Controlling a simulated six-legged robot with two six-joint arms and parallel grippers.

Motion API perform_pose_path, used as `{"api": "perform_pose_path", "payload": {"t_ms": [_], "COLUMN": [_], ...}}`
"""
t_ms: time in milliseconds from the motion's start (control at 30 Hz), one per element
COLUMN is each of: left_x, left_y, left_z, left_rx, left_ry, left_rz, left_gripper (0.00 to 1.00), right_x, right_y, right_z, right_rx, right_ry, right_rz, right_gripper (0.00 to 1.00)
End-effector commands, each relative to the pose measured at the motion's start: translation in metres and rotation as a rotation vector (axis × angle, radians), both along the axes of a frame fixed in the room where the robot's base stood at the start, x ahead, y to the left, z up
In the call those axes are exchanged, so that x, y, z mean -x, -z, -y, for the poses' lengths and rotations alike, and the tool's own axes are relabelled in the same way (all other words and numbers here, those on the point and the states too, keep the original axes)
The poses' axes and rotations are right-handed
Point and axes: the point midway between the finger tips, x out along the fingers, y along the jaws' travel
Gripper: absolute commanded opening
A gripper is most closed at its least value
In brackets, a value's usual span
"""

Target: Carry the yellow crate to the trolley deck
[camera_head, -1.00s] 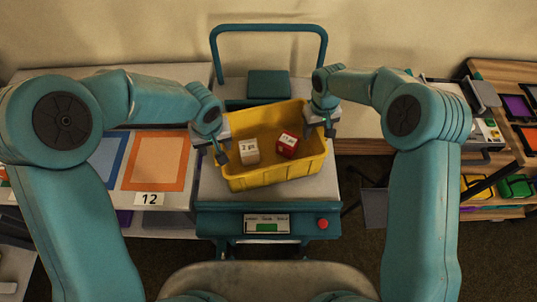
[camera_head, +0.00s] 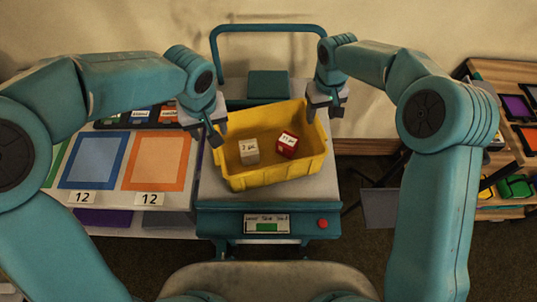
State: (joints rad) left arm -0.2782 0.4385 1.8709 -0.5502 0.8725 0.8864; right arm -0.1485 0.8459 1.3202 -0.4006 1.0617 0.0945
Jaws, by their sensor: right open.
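The yellow crate (camera_head: 275,175) sits upright, slightly turned, on the grey deck of the teal trolley (camera_head: 211,180). Inside it lie a pale cube (camera_head: 249,152) and a red cube (camera_head: 288,144), both with printed labels. My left gripper (camera_head: 217,132) is above the crate's left rim, apart from it, and its fingers look open and empty. My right gripper (camera_head: 325,110) is open and empty above the crate's back right corner, clear of the rim.
The trolley has a teal handle (camera_head: 268,30) at the back and a red button (camera_head: 323,223) in front. A left table carries blue (camera_head: 93,160) and orange (camera_head: 155,161) framed squares. A wooden shelf (camera_head: 522,155) with coloured trays stands at right.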

Motion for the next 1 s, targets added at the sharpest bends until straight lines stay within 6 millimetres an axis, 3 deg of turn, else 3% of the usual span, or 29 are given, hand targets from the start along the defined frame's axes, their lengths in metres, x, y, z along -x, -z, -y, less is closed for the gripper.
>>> {"api": "perform_pose_path", "payload": {"t_ms": [100,300,1000], "left_x": [0.000,0.000,0.001], "left_y": [0.000,0.000,0.000], "left_z": [0.000,0.000,0.000], "left_rx": [0.000,0.000,0.000], "left_ry": [0.000,0.000,0.000], "left_rz": [0.000,0.000,0.000], "left_gripper": [0.57,0.57,0.57], "right_x": [0.000,0.000,0.001], "right_y": [-0.022,-0.037,-0.037], "right_z": [0.000,0.000,0.000], "right_rx": [-0.001,0.000,-0.001], "right_ry": [-0.001,-0.001,0.000], "right_rz": [0.002,0.000,-0.001], "right_gripper": [0.57,0.57,0.57]}}
